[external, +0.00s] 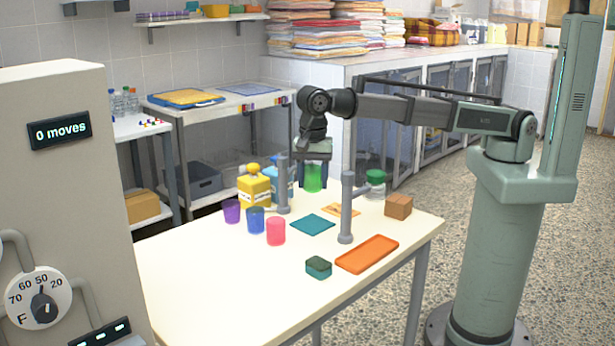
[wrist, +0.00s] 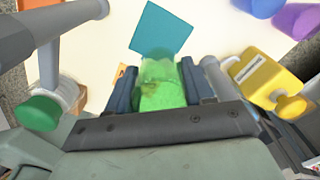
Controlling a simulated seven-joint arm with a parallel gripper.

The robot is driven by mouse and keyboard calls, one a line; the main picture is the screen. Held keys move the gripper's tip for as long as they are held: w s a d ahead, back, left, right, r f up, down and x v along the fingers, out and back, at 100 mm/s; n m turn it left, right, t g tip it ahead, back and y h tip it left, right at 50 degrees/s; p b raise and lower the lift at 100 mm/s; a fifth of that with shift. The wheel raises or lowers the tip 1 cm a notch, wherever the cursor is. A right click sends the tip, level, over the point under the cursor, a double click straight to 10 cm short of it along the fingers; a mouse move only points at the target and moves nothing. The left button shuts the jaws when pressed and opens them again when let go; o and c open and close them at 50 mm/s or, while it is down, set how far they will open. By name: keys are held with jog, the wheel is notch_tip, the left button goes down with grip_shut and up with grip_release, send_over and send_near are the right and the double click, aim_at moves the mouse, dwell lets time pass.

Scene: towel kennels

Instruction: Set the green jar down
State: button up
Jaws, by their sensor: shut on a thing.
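My gripper (external: 314,160) is shut on the green jar (external: 313,179), a translucent green cup near the far side of the table. In the wrist view the green jar (wrist: 162,88) sits between the two dark fingers of my gripper (wrist: 160,80). The external view does not clearly show whether its bottom touches the table. A flat teal square (external: 312,224) lies bare on the table, in front of the jar; it also shows in the wrist view (wrist: 160,30).
Grey posts (external: 346,215) (external: 283,190) stand close on both sides. A green-lidded clear jar (external: 376,181), yellow jug (external: 254,188) and blue bottle (external: 285,184) are nearby. Purple (external: 231,211), blue (external: 256,220) and pink (external: 276,231) cups stand left. The table's front left is clear.

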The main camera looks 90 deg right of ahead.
aim_at(312, 223)
notch_tip(312, 223, down, 10)
jog(key=shift+r, duration=0.15)
dwell(0.4)
jog(key=o, duration=1)
notch_tip(312, 223, up, 12)
dwell(0.4)
